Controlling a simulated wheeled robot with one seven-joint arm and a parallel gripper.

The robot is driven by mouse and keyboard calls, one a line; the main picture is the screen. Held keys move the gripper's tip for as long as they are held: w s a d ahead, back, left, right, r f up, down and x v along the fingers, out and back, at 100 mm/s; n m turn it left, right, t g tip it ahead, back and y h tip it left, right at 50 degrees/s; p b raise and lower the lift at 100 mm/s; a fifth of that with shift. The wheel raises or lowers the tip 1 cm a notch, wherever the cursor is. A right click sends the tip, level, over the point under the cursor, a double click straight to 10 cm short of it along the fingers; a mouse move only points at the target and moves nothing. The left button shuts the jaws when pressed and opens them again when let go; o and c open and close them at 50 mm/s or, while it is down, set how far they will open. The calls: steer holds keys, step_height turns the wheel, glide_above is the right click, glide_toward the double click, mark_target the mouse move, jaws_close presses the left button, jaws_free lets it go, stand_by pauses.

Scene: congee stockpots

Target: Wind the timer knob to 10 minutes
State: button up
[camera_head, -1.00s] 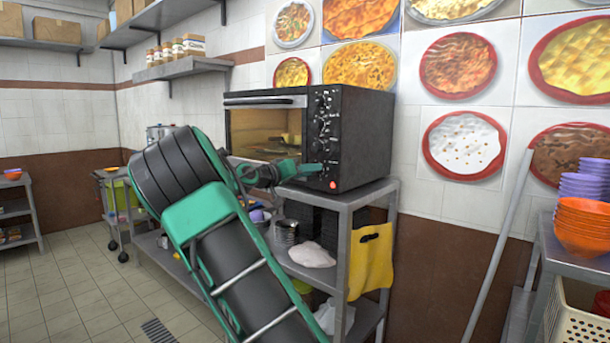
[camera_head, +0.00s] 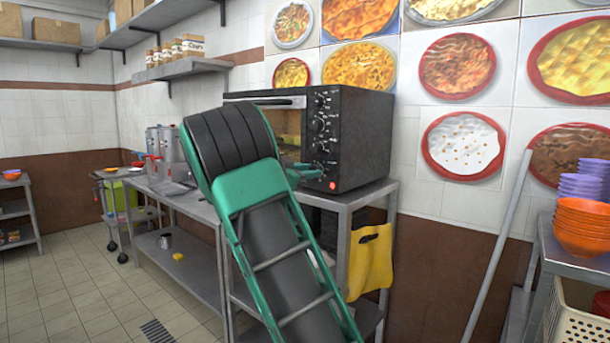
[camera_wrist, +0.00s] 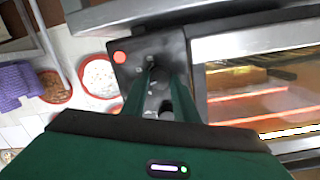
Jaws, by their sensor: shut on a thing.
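The black oven (camera_head: 362,140) stands on a metal table, with a column of knobs on the right side of its front. Upper knobs (camera_head: 319,125) show in the head view; the lowest part of the column is behind my gripper (camera_head: 312,172). In the wrist view my green fingers (camera_wrist: 165,80) reach down onto the control panel and are shut on a dark knob (camera_wrist: 164,77), near the round red light (camera_wrist: 120,58). The red light also shows in the head view (camera_head: 332,185). The fingers partly hide the knob, and its marks are too small to read.
The oven's glass door (camera_wrist: 265,95) is beside the fingers, with glowing red bars inside. Stockpots (camera_head: 172,150) stand at the left. Orange bowls (camera_head: 581,228) are stacked at the right.

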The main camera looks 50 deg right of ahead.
steer(key=shift+w+a+f+m, duration=0.15)
steer(key=shift+f+m, duration=0.1)
steer(key=shift+m, duration=0.25)
steer(key=o, duration=1.1)
steer(key=shift+c, duration=0.2)
steer(key=shift+r, duration=0.1)
steer(key=a, duration=1)
steer(key=shift+s+a+r, duration=0.25)
steer(key=shift+s+r, duration=0.05)
steer(key=shift+r, duration=0.15)
